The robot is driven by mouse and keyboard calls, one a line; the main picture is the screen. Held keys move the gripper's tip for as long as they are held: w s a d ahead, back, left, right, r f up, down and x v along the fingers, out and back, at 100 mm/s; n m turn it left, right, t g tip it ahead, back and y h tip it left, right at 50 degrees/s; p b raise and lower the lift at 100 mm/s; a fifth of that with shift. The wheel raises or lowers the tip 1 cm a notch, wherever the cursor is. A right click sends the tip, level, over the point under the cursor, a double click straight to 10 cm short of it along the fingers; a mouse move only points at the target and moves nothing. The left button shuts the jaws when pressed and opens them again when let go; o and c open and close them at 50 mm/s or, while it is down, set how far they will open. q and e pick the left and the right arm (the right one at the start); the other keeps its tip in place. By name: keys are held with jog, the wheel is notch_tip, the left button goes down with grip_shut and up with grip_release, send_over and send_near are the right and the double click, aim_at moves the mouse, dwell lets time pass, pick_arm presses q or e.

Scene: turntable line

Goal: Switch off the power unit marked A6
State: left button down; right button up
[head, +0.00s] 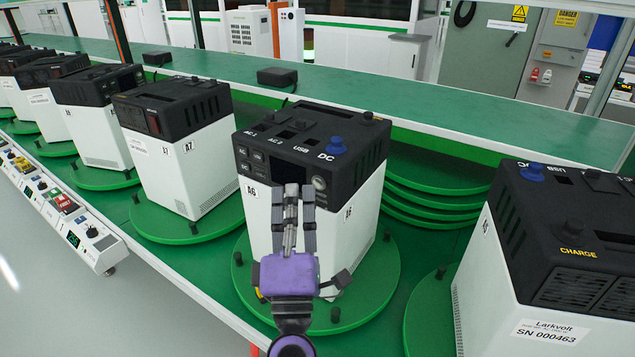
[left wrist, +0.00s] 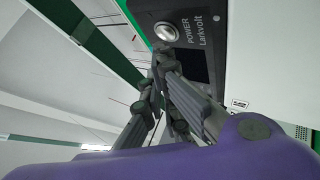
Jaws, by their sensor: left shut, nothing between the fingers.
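The power unit marked A6 (head: 345,237) is a white box with a black top. It stands on a green turntable (head: 375,290) in the middle of the head view. Its round silver POWER button (head: 319,183) is on the black front panel, near the right corner, and shows in the left wrist view (left wrist: 166,31). My left gripper (head: 293,189) is shut and empty in front of this panel. Its fingers cover part of the front, and the fingertips (left wrist: 160,58) are just beside the button. I cannot tell whether they touch the panel. My right gripper is not in view.
Unit A7 (head: 185,165) stands to the left, with several similar units beyond. Another unit (head: 570,235) stands close on the right, its CHARGE side facing me. A control strip (head: 75,215) with buttons runs along the front edge at left. A green bench (head: 440,105) lies behind.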

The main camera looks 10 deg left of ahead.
pick_arm(q)
jog(key=shift+s, duration=0.1)
jog(key=s, duration=0.1)
jog(key=s+a, duration=0.1)
jog(key=s, duration=0.2)
jog(key=shift+s+a, duration=0.35)
jog(key=shift+a, duration=0.05)
dwell(0.8)
